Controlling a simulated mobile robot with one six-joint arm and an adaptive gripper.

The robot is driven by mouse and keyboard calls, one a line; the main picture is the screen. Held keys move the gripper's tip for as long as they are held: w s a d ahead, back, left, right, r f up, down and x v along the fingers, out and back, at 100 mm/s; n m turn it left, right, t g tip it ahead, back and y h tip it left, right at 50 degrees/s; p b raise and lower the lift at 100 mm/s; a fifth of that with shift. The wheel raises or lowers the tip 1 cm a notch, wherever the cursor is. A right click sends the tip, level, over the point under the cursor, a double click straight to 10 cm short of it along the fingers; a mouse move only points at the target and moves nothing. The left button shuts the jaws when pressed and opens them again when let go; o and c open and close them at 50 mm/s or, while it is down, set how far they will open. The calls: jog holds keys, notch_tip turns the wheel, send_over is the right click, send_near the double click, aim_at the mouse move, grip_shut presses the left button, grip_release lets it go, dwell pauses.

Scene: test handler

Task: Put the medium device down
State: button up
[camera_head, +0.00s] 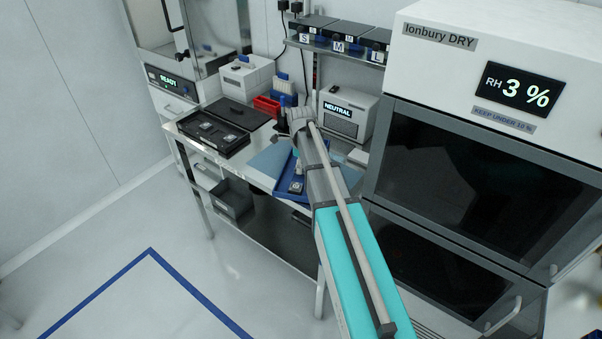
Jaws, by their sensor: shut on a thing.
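My gripper (296,140) is at the far end of my teal and grey arm, over the workbench. It is mostly hidden behind my wrist. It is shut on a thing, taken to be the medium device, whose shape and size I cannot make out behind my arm. A blue tray (284,180) lies on a blue-grey mat (268,160) below my wrist, partly covered by my arm. A small grey device (296,186) lies in this tray.
A red bin (266,105), a white box unit (246,77) and a box reading NEUTRAL (346,116) stand along the bench's back. A shelf (330,47) with boxes marked S, M, L hangs above. A large drying cabinet (470,150) reading 3 % stands right.

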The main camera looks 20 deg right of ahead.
jog(key=shift+f+b, duration=0.75)
jog(key=shift+f, duration=0.3)
jog(key=shift+f, duration=0.15)
jog(key=o, duration=1.2)
jog(key=shift+r, duration=0.2)
notch_tip(320, 180, up, 12)
jog(key=p, duration=1.2)
jog(key=shift+s, duration=0.1)
